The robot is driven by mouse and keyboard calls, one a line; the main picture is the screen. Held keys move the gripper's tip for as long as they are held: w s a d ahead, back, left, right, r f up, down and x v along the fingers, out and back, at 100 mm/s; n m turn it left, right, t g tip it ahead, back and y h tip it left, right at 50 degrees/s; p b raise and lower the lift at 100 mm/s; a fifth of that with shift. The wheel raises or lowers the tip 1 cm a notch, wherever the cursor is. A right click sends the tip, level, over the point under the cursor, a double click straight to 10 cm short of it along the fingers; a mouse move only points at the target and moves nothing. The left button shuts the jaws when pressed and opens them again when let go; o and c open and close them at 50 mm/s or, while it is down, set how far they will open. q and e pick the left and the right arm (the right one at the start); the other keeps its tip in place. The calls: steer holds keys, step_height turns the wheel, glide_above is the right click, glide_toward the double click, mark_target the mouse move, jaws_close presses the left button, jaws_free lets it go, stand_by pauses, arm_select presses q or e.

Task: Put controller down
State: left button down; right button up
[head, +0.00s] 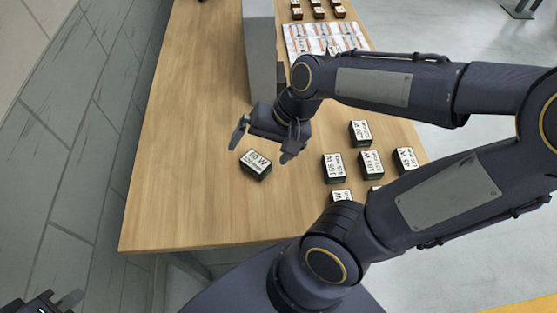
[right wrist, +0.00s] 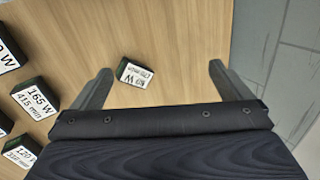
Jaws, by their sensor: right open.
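A small dark box with a white label reading 60 W, which I take as the controller (head: 256,165), lies label up on the wooden table, left of the other labelled boxes. It also shows in the right wrist view (right wrist: 136,73), between the two spread fingers and apart from both. My right gripper (head: 264,146) is open and empty just above and beside it. The right wrist view shows its fingers wide apart (right wrist: 161,70). My left gripper (head: 50,303) shows only in part at the bottom left corner of the head view; its jaws are unclear.
Several similar labelled boxes (head: 371,163) stand on the right of the table (head: 185,190). A grey upright panel (head: 262,50) rises behind my right gripper. A printed sheet (head: 318,40) and small dark items lie beyond. A grey wall runs along the left. The table's left front is clear.

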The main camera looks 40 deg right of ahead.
steer(key=s+r+n+t, duration=0.2)
steer(key=s+r+n, duration=0.1)
steer(key=s+n, duration=0.2)
steer(key=shift+s+a+n+t+h, duration=0.3)
steer(key=shift+s+a+n+h, duration=0.15)
steer(key=shift+s, duration=0.55)
stand_by(0.3)
